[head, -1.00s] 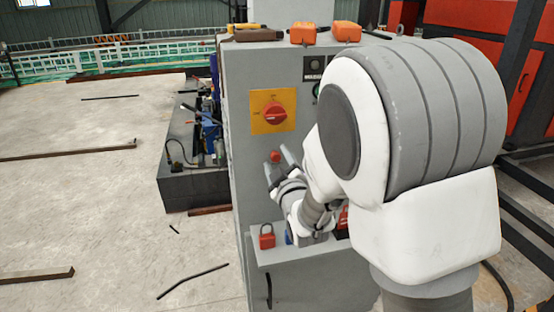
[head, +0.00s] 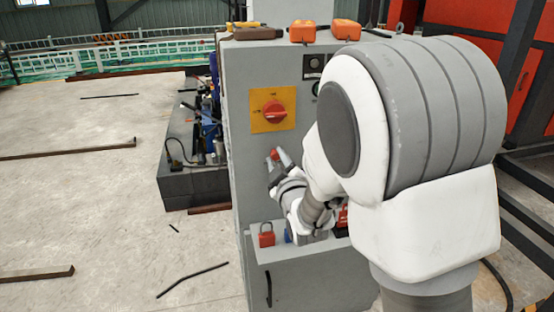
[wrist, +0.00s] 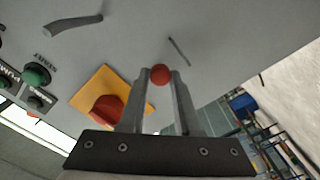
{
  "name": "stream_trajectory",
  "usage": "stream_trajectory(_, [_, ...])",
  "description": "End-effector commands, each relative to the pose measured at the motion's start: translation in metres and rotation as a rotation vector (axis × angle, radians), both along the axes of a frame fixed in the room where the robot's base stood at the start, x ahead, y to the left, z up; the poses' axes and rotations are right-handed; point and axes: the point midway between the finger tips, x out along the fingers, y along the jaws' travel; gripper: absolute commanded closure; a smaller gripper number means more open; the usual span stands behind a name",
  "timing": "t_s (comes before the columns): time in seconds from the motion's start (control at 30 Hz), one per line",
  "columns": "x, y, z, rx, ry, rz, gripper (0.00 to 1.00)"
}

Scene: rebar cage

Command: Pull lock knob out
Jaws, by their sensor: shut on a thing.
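The lock knob (head: 275,154) is a small red ball on the front of the grey cabinet, below the yellow plate with the red rotary switch (head: 274,113). My gripper (head: 278,160) is at the knob, its two fingers on either side of it. In the wrist view the red knob (wrist: 160,74) sits between the fingertips, and the gripper is shut on it. The rotary switch also shows in the wrist view (wrist: 107,110), to the left of the fingers. The knob's stem is hidden.
The grey cabinet (head: 245,180) has a shelf below my gripper with a red padlock (head: 266,236) on it. Orange boxes (head: 303,32) lie on the cabinet top. A green button (wrist: 36,74) and a grey handle (wrist: 73,24) show in the wrist view. Open floor lies left.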

Motion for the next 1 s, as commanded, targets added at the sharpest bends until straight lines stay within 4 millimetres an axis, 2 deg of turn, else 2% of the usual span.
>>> stream_trajectory(0.8, [0.0002,0.0001,0.0007,0.001,-0.003,0.0,1.0])
stream_trajectory(1.0, [-0.0049,-0.0015,-0.0013,0.002,-0.002,0.0,1.0])
